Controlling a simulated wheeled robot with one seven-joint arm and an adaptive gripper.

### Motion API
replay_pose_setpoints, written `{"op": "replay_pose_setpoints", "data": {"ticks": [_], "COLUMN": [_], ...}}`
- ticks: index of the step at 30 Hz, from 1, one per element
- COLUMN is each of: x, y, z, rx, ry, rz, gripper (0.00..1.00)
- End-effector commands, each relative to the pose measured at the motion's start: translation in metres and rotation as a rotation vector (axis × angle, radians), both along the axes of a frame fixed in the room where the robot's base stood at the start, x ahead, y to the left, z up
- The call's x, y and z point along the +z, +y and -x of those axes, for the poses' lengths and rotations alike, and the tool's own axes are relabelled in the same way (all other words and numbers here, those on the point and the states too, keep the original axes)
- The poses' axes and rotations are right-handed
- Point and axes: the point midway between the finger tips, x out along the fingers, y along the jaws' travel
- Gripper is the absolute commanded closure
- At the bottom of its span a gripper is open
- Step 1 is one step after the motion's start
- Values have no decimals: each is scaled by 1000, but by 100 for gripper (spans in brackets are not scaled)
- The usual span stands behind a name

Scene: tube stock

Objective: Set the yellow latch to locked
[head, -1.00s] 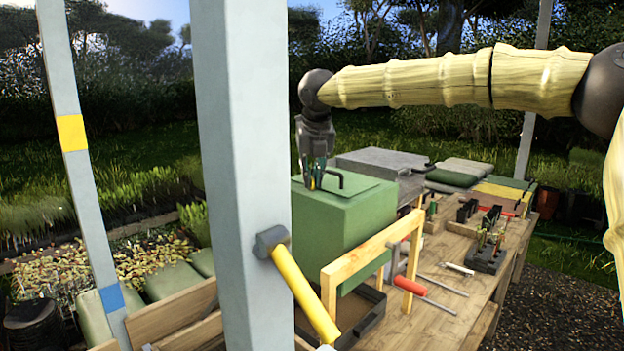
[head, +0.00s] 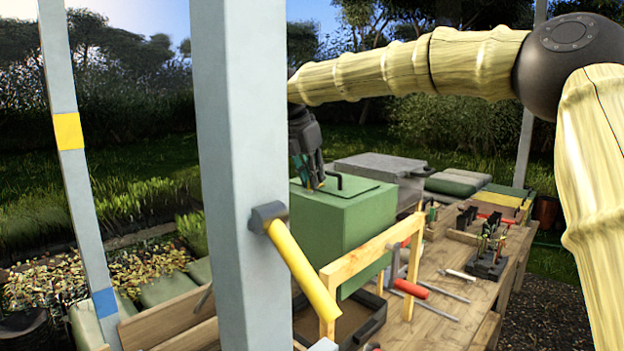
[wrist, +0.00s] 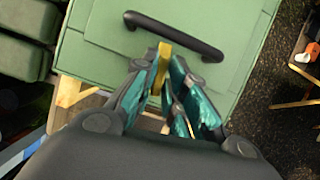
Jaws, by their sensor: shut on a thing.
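The yellow latch (wrist: 164,62) shows in the wrist view as a narrow yellow piece at the fingertips, over the green box. My gripper (wrist: 168,84) is shut on it; the fingers hide its lower part and its pivot, so its setting cannot be read. In the head view my gripper (head: 312,180) points down at the left of the green box's (head: 345,225) lid, partly hidden by the post. The lid carries a black handle (wrist: 172,32), just beyond the fingertips in the wrist view.
A pale post (head: 240,120) stands close in front, with a grey-headed yellow bar (head: 303,275) on it. A wooden frame (head: 370,248) and red-handled tools (head: 411,289) are on the bench (head: 430,320). A grey box (head: 385,170) stands behind the green one.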

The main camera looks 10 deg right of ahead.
Motion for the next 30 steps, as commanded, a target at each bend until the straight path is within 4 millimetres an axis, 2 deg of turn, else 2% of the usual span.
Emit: {"op": "replay_pose_setpoints", "data": {"ticks": [9,24,25,27,30], "x": [-1,-1,-1,-1,-1], "y": [-1,-1,-1,-1,-1], "z": [0,1,1,1,1], "rx": [-103,-120,-120,-120,-118], "ry": [0,2,2,2,1], "rz": [-1,-1,-1,-1,-1], "gripper": [100,100,83,70,70]}}
